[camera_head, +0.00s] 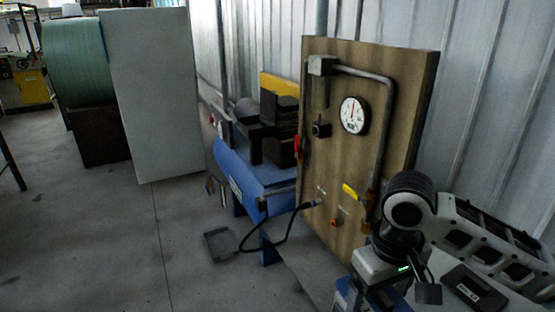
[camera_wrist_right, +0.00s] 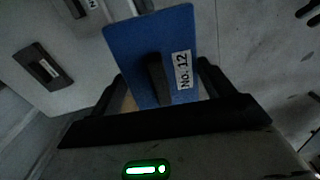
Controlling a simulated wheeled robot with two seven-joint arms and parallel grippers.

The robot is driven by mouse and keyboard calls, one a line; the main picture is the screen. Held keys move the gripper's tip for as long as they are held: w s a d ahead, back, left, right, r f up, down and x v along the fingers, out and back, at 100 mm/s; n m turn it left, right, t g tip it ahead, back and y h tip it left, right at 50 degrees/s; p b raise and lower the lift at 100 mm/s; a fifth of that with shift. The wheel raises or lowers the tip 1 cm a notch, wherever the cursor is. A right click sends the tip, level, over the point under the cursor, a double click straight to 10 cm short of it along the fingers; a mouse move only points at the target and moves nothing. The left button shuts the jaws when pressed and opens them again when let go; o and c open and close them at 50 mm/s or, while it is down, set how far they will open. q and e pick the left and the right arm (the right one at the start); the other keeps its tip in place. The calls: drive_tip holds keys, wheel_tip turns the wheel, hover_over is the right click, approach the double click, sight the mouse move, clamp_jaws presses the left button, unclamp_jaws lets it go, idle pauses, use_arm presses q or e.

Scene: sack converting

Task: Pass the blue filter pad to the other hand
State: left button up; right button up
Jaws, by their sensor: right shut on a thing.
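The blue filter pad (camera_wrist_right: 135,42) fills the middle of the right wrist view. It has a white "No. 12" label and a dark raised strip on its face. My right gripper (camera_wrist_right: 160,85) is shut on the pad, with a black finger at each side. In the head view a little of the blue pad (camera_head: 343,301) shows at the bottom edge, below my right wrist; most of it is hidden or out of frame. My left gripper is not in view.
A dark labelled item (camera_head: 475,288) lies on a pale surface below my right arm. A wooden panel (camera_head: 340,150) with a gauge (camera_head: 354,115) and pipes stands beyond my wrist. A blue compressor (camera_head: 250,175) is behind it. Open floor (camera_head: 170,250) lies to the left, with a small tray (camera_head: 222,245).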

drive_tip(key=shift+a+r+m, duration=0.1)
drive_tip(key=shift+r+m, duration=0.55)
drive_tip(key=shift+m, duration=0.45)
drive_tip(key=shift+r+m, duration=0.25)
drive_tip(key=shift+m, duration=0.25)
